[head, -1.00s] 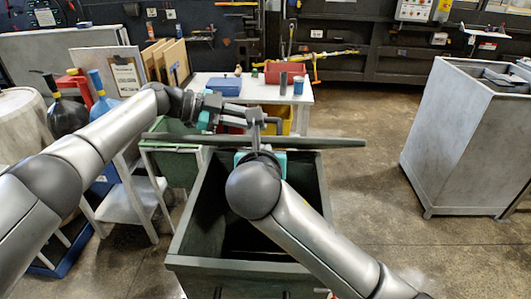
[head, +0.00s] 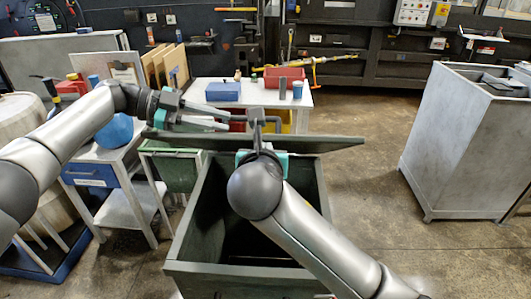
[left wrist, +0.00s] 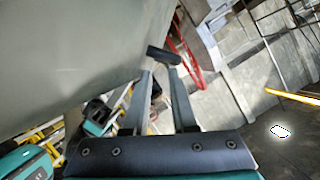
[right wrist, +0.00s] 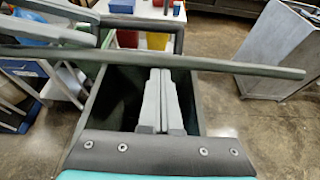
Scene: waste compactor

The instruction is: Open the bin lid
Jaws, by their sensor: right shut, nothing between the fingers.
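The dark green bin (head: 188,232) stands open in front of me. Its lid (head: 325,143) is raised and shows nearly edge-on across the bin's far side. A grey bar handle (head: 276,122) stands up from the lid; it also shows in the right wrist view (right wrist: 179,38). My left gripper (head: 228,122) is left of the handle, fingers apart and empty; in the left wrist view the lid's broad face (left wrist: 65,55) is close by, with a dark bar end (left wrist: 163,55) just past the fingertips. My right gripper (right wrist: 159,72) is shut and empty, tips at the lid's near edge.
A white table (head: 305,97) with a red bin (head: 284,77) and blue box (head: 223,91) stands behind. A small cart (head: 125,190) is at left. A tall grey cabinet (head: 450,150) stands at right, with clear floor before it.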

